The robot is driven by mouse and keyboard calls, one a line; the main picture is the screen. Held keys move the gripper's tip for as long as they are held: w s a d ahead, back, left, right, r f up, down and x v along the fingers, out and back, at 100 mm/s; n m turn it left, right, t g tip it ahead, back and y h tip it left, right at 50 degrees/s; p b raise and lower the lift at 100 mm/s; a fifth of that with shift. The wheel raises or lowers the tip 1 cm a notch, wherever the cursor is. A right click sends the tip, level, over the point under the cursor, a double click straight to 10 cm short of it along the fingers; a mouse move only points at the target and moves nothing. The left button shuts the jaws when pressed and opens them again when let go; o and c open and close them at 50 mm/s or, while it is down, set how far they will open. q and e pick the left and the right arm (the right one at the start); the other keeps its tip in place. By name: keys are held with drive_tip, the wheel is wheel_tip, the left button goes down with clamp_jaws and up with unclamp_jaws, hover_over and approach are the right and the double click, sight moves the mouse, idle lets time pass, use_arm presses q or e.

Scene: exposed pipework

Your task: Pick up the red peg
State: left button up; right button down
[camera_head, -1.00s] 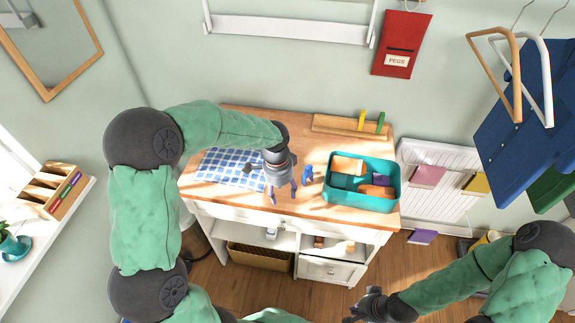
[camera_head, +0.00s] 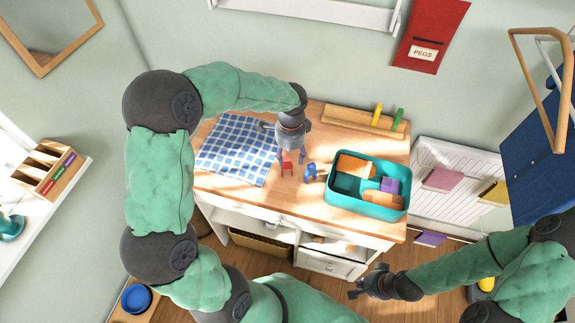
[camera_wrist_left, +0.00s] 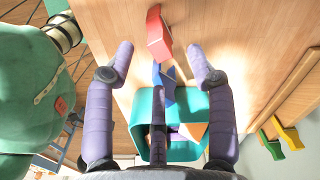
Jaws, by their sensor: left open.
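My left gripper (camera_head: 291,157) is open and empty, reaching down over the table. In the left wrist view, the red peg (camera_wrist_left: 158,36) lies roughly between and just beyond the spread fingertips (camera_wrist_left: 161,54), with no visible contact.
A teal divided box (camera_head: 365,203) with coloured blocks stands to the right. A checked cloth (camera_head: 235,150) lies to the left. A wooden rack (camera_head: 350,121) with a yellow and a green peg is at the back. Bare tabletop lies in front of the pegs.

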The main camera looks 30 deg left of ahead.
sight(287, 166)
use_arm(q)
drive_tip(key=shift+f, duration=0.45)
drive_tip(key=f, duration=0.2)
drive_tip(key=f+b, duration=0.1)
drive_tip(key=f, duration=0.1)
drive_tip(key=shift+s+a, duration=0.3)
drive_tip(key=shift+a, duration=0.05)
drive_tip(key=shift+f, duration=0.5)
drive_tip(key=c, duration=0.9)
